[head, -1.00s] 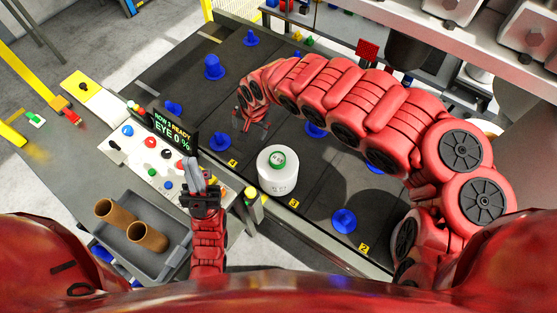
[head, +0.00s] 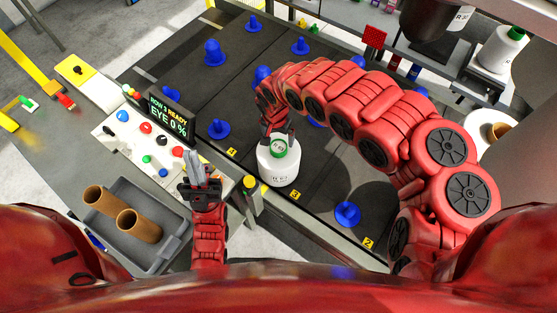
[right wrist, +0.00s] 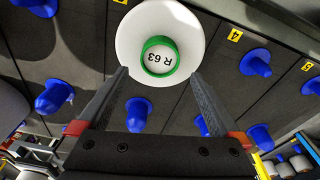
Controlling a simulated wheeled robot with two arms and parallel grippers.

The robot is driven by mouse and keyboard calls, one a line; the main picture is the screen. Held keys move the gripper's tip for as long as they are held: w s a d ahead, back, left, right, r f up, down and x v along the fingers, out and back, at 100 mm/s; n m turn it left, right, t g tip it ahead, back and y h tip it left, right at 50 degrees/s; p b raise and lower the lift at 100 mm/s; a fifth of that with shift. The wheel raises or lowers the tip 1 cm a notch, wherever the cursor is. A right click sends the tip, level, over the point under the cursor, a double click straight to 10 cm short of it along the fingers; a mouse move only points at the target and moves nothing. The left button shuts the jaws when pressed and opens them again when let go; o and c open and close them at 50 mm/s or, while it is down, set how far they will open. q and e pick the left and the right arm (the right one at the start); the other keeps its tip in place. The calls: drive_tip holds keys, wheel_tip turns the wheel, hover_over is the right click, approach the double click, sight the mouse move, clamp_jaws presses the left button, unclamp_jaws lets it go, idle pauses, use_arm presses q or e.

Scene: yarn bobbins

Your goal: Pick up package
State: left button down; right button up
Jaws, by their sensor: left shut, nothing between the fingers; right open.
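The package appears to be a white yarn bobbin (head: 278,168) with a green-rimmed top, standing upright on the dark peg table near label 3. In the right wrist view the bobbin (right wrist: 132,40) shows from above, with "R 63" on its green-ringed top. My right gripper (head: 279,138) is right at the bobbin's top in the head view. In the right wrist view its open fingers (right wrist: 160,82) point at the bobbin's near edge, one to each side of the green ring; contact cannot be told. My left gripper (head: 196,168) is shut and empty by the control panel.
Several blue pegs, such as one at front right (head: 347,214), stand on the dark table (head: 310,220). A grey tray (head: 160,262) holds two brown tubes (head: 139,225). A control panel with a display (head: 170,116) stands left. Another bobbin (head: 503,50) sits at upper right.

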sight(278, 146)
drive_tip(key=shift+a+f+p, duration=0.1)
drive_tip(key=shift+f+p, duration=0.5)
drive_tip(key=shift+f, duration=1.5)
drive_tip(key=shift+w+d+f, duration=0.15)
drive_tip(key=shift+d+f, duration=0.05)
drive_tip(key=shift+f, duration=0.65)
clamp_jaws()
